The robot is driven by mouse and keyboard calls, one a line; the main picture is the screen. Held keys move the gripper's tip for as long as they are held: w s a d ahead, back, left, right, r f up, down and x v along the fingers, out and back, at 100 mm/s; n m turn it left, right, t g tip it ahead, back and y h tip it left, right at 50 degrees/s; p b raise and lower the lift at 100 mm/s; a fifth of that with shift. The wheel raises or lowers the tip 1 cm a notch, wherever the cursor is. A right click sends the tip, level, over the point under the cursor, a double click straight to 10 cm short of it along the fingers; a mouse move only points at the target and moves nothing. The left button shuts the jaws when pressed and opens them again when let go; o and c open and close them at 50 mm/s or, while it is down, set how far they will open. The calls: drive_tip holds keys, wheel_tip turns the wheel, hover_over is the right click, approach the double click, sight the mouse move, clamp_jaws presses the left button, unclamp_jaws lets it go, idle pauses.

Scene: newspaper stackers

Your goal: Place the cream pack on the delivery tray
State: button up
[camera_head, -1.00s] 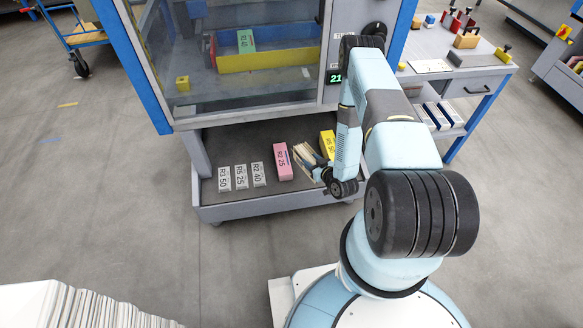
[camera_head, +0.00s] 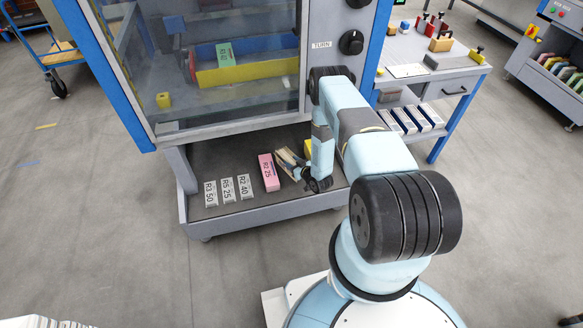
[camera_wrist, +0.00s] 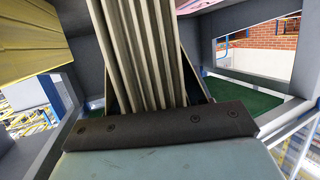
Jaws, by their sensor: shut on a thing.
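The cream pack (camera_head: 286,158), a bundle of folded sheets, is held in my gripper (camera_head: 300,171). In the wrist view the cream pack (camera_wrist: 140,50) runs up from the dark gripper edge (camera_wrist: 160,124) between the jaws. In the head view it is over the low grey tray (camera_head: 225,212), which looks like the delivery tray, just right of a pink pack (camera_head: 268,172). I cannot tell whether it touches the tray floor. My arm partly hides a yellow pack (camera_head: 308,148) to the right.
White labelled packs (camera_head: 227,188) lie in the tray's left part. The tray's front rim and the glazed machine front (camera_head: 220,75) above bound the space. A green block (camera_head: 224,52) shows behind the glass. A side table (camera_head: 430,70) stands at right. The tray's front strip is bare.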

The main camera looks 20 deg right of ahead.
drive_tip(key=shift+w+f, duration=0.4)
drive_tip(key=shift+w+d+f, duration=0.1)
drive_tip(key=shift+w+f, duration=0.05)
drive_tip(key=shift+f, duration=0.8)
drive_tip(key=shift+w+f, duration=0.15)
drive_tip(key=shift+f, duration=0.75)
drive_tip(key=o, duration=1.3)
drive_tip(key=shift+o, duration=0.2)
drive_tip(key=shift+s, duration=0.15)
drive_tip(key=v, duration=1.1)
drive_tip(key=shift+s+d+r, duration=0.2)
drive_tip(key=shift+s, duration=0.1)
drive_tip(key=shift+c, duration=0.2)
